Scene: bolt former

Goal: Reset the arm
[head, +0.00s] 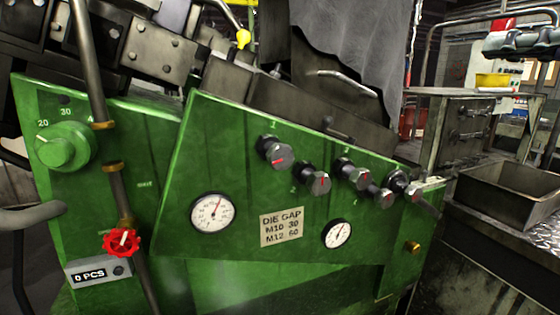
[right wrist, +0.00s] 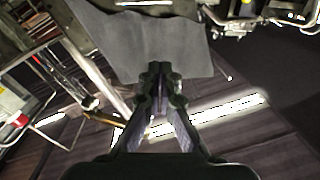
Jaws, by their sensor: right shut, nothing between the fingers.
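My right gripper (right wrist: 160,78) shows in the right wrist view, its two dark fingers pointing up the picture and meeting near the tips. It is shut and empty. Beyond its tips hangs a grey cloth (right wrist: 150,45), and bright light strips (right wrist: 225,115) lie behind it. It touches nothing that I can make out. My left gripper is not in view.
A green machine panel (head: 240,150) fills the head view's middle, with knobs, gauges and a red handwheel (head: 122,242). A counter (head: 98,270) reads 0 PCS. A grey cloth (head: 350,40) hangs above. A metal bin (head: 512,190) stands right.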

